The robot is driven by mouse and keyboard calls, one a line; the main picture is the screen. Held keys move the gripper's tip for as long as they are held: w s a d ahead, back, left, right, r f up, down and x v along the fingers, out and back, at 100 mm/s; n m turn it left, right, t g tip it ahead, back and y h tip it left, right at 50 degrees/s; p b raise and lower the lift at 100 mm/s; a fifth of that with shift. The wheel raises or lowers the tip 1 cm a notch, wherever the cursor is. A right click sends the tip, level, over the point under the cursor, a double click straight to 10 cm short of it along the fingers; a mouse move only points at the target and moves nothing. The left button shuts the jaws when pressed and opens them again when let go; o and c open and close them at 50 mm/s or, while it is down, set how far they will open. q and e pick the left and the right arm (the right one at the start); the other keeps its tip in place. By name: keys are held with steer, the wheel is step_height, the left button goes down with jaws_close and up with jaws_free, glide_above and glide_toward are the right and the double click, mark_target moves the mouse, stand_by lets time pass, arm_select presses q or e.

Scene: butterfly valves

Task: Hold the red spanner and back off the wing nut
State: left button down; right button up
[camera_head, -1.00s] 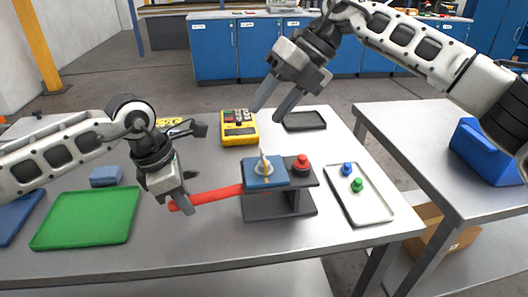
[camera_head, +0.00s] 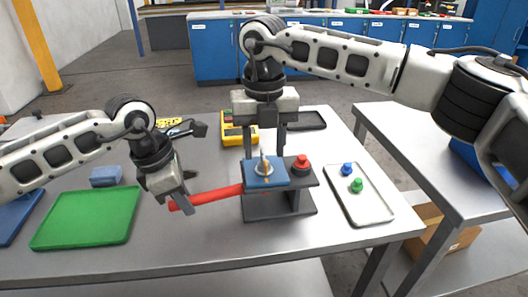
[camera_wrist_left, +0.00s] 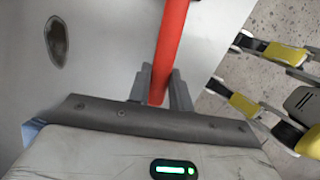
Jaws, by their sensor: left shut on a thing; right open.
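The red spanner (camera_head: 216,195) runs from my left gripper to the side of the grey stand (camera_head: 280,206), under its blue block. My left gripper (camera_head: 182,203) is shut on the spanner's free end; the left wrist view shows the red handle (camera_wrist_left: 170,50) between its fingers (camera_wrist_left: 160,92). The wing nut (camera_head: 264,165) stands on top of the blue block (camera_head: 262,180). My right gripper (camera_head: 264,150) points down, open, its fingers on either side of and apparently above or behind the wing nut. I cannot tell whether they touch it.
A red knob (camera_head: 301,164) sits right of the wing nut on the stand. A white tray (camera_head: 376,214) with a blue and a green knob lies further right. A green mat (camera_head: 86,219) lies left.

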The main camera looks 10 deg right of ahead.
steer(key=shift+f, duration=1)
